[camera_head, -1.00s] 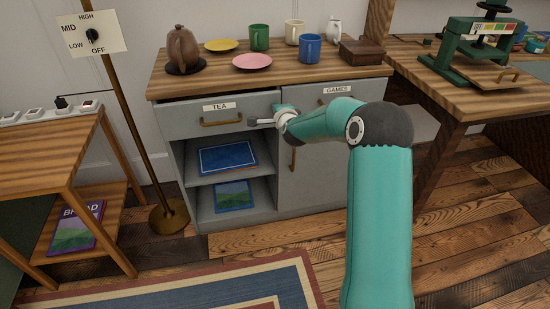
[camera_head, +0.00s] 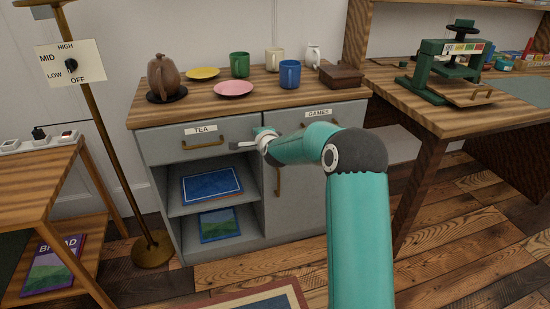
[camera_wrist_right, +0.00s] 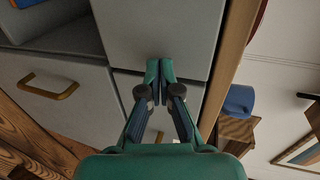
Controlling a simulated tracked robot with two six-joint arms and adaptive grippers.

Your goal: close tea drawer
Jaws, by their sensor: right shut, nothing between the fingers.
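The tea drawer (camera_head: 165,148) is the grey upper-left front of the cabinet, with a TEA label and a brass handle (camera_head: 203,144). My right gripper (camera_head: 237,143) is at the right part of the drawer front, right of the handle. Contact itself is not clear. My left gripper is not in view.
The games door (camera_head: 300,190) is shut, right of open shelves holding a blue book (camera_head: 212,185). On the cabinet top stand a brown teapot (camera_head: 166,78), plates, mugs and a wooden box (camera_head: 341,76). A lamp pole (camera_head: 112,145) stands left; a green press (camera_head: 450,65) stands right.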

